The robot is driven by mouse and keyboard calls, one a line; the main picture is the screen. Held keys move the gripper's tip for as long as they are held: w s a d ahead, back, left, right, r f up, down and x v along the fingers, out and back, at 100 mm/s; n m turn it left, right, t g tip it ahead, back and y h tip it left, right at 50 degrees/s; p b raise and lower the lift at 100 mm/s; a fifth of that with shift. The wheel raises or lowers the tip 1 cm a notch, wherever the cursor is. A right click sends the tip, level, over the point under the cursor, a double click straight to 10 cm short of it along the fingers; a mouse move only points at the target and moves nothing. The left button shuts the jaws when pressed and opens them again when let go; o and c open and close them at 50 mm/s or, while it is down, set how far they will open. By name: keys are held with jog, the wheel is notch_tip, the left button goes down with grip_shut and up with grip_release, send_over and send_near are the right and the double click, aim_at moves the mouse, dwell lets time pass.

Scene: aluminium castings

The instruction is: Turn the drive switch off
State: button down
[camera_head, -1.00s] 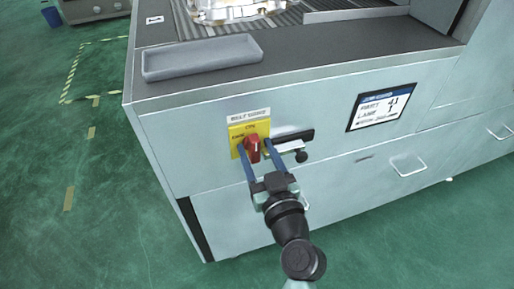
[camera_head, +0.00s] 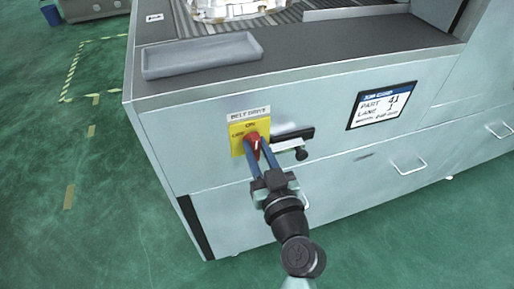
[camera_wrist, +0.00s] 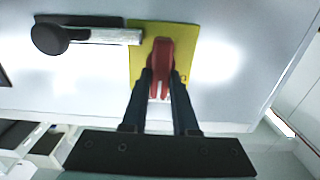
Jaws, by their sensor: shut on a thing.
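The drive switch is a red rotary handle (camera_head: 252,138) on a yellow plate (camera_head: 237,144) on the front of the grey cabinet, under a "BELT DRIVE" label (camera_head: 249,114). In the wrist view the red handle (camera_wrist: 162,56) stands in line with my fingers on the yellow plate (camera_wrist: 185,38). My gripper (camera_head: 258,147) is shut on the handle, one blue finger on each side; the wrist view shows both fingertips (camera_wrist: 161,78) against it. The fingers hide part of the handle and plate. "ON" reads above the handle; the other lettering is small.
A black bar with a pale lever and round black knob (camera_head: 302,154) sits just right of the switch. A part card (camera_head: 382,105) is farther right. A grey tray (camera_head: 202,56) lies on the cabinet top. Drawer handles (camera_head: 408,168) stick out lower right.

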jog(key=m, duration=0.4)
jog(key=shift+d+f+b, duration=0.1)
jog(key=shift+d+b, duration=0.1)
jog(key=shift+b, duration=0.2)
jog(key=m, duration=0.4)
jog(key=shift+w+d+f+m, duration=0.1)
jog(key=shift+d+m, duration=0.05)
jog(key=shift+m, duration=0.15)
jog(key=shift+d+f+m+p, duration=0.15)
jog(key=shift+m+p, duration=0.2)
jog(key=shift+m, duration=1.15)
jog(key=shift+a+f+m+p, duration=0.1)
jog(key=shift+m+p, duration=0.25)
jog(key=shift+m, duration=1.15)
jog(key=shift+d+f+m+p, duration=0.15)
jog(key=shift+m+p, duration=0.2)
jog(key=shift+m, duration=1.15)
jog(key=c, duration=0.7)
grip_release()
